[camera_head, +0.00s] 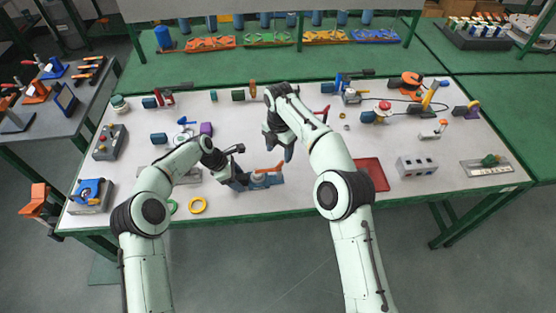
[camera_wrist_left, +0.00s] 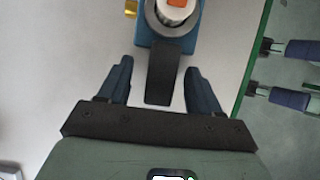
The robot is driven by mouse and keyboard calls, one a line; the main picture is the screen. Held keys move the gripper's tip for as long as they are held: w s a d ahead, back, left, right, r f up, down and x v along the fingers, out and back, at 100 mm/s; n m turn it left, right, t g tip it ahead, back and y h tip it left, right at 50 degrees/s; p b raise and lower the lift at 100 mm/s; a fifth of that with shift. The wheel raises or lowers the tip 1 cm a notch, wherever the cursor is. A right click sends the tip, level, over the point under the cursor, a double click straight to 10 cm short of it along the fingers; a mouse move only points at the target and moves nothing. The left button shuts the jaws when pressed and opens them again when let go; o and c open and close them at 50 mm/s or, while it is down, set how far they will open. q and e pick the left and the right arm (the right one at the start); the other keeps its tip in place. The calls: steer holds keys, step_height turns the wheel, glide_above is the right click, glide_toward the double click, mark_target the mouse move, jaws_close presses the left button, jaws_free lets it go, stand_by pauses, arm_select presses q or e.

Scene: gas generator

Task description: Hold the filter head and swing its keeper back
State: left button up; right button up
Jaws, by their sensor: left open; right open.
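A blue block-like unit (camera_head: 266,181) with an orange part (camera_head: 269,168) on top sits near the table's front edge. I take it for the filter head. In the left wrist view it is at the top (camera_wrist_left: 187,36), with a silver round part (camera_wrist_left: 174,14) and a dark flat bar (camera_wrist_left: 163,75) reaching toward me. I cannot tell if that bar is the keeper. My left gripper (camera_head: 238,181) is beside the unit's left end. Its fingers (camera_wrist_left: 158,78) are open on either side of the bar, apart from it. My right gripper (camera_head: 279,148) is open and empty above the table, behind the unit.
A red tray (camera_head: 371,172) lies right of the unit. A grey box with sockets (camera_head: 417,167) stands further right. Several tools and fixtures line the back. The table's green front edge is close.

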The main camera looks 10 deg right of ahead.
arm_select(q)
steer(key=shift+a+r, duration=0.1)
steer(key=v, duration=1.1)
steer(key=shift+r, duration=0.35)
steer(key=shift+a, duration=0.15)
